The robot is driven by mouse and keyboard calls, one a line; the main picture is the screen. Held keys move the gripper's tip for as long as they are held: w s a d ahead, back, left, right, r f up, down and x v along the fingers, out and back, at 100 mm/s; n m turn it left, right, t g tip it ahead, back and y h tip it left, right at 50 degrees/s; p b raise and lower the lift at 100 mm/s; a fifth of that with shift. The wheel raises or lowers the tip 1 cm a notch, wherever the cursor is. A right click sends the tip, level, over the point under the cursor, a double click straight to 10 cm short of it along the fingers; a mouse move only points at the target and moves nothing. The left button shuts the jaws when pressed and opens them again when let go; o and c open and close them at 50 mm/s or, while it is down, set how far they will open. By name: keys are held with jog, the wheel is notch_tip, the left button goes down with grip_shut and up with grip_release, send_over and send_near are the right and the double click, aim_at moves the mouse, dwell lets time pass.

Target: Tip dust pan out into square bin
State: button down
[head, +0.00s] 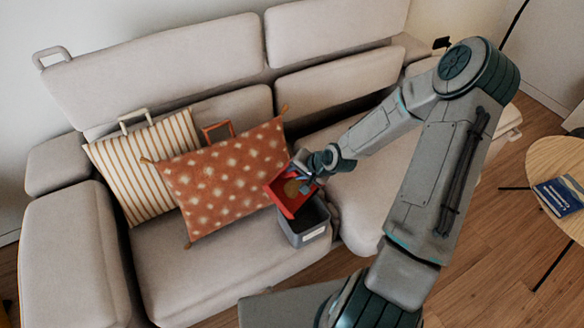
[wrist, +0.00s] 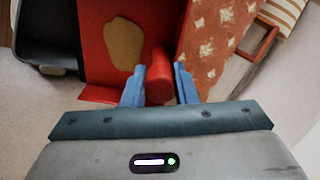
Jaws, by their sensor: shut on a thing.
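The red dust pan (head: 288,196) is held by my gripper (head: 308,181) over the sofa seat, tilted, beside and partly above the bin. In the wrist view my gripper (wrist: 160,84) has its blue fingers shut on the red handle of the dust pan (wrist: 95,30). A flat tan patch (wrist: 123,44) lies on the pan's red surface; it also shows in the head view (head: 292,188). The square bin (head: 304,238) is dark grey with a pale label and stands open on the sofa seat. Its dark rim (wrist: 48,60) shows at the left of the wrist view.
An orange spotted cushion (head: 225,180) lies close to the left of the pan. A striped cushion (head: 140,160) and a small orange-framed object (head: 218,132) lean behind it. A round wooden table (head: 550,160) with a blue book (head: 560,195) stands at the right.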

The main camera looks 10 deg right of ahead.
jog(key=s+d+t+y+b, duration=0.2)
jog(key=s+d+t+y, duration=0.1)
jog(key=s+d+t, duration=0.1)
jog(key=shift+s+d+t+y, duration=0.3)
jog(key=shift+s+d+t, duration=0.15)
jog(key=shift+s, duration=0.45)
dwell(0.6)
